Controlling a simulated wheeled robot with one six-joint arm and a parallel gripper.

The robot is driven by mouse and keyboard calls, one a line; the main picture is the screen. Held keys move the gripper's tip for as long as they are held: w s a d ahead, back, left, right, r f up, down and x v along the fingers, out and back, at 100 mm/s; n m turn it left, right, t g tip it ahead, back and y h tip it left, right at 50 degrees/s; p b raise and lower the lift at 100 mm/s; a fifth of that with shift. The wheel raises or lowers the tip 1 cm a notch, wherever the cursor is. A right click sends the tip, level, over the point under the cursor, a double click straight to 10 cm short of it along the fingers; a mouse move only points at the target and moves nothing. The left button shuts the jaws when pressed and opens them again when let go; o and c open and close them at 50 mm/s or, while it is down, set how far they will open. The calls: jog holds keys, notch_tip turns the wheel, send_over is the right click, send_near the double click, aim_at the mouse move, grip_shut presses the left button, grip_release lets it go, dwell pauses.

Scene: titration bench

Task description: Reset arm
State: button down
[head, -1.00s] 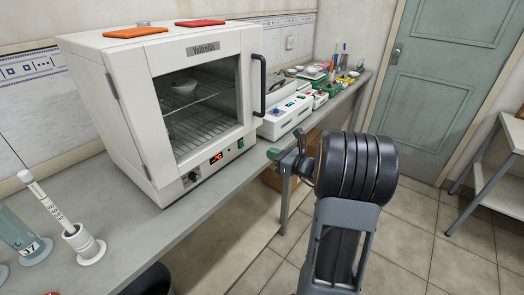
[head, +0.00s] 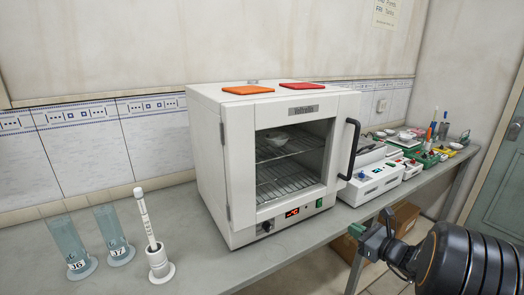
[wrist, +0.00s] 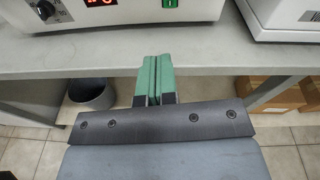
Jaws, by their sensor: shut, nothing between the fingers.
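My gripper (head: 357,230) is at the lower right in the head view, in front of the bench edge and below the oven's right side. In the wrist view its two green fingers (wrist: 155,80) are pressed together with nothing between them. They point at the bench edge below the white oven (head: 275,160). The oven's door is closed, with a black handle (head: 349,148) at its right.
Glass cylinders marked J6 (head: 70,246) and J7 (head: 114,234) and a white stand holding a rod (head: 157,259) are left of the oven. White instruments (head: 370,178) and small items fill the bench to its right. A dark bin (wrist: 92,94) and cardboard boxes (wrist: 272,94) are below.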

jog(key=s+a+f+n+g+h+p, duration=0.1)
jog(key=s+a+f+n+g+p, duration=0.2)
jog(key=s+a+n+g, duration=1.15)
jog(key=s+a+r+n+t+h+p, duration=0.1)
jog(key=s+r+n+t+h+p, duration=0.1)
jog(key=r+n, duration=0.4)
jog(key=s+r+n+t+h+p, duration=0.1)
jog(key=s+r+n+h+p, duration=0.1)
jog(key=r+n, duration=0.4)
jog(key=n+h+p, duration=0.1)
jog(key=n+h, duration=0.1)
jog(key=shift+a+n+t+p, duration=0.35)
jog(key=shift+a+p, duration=0.05)
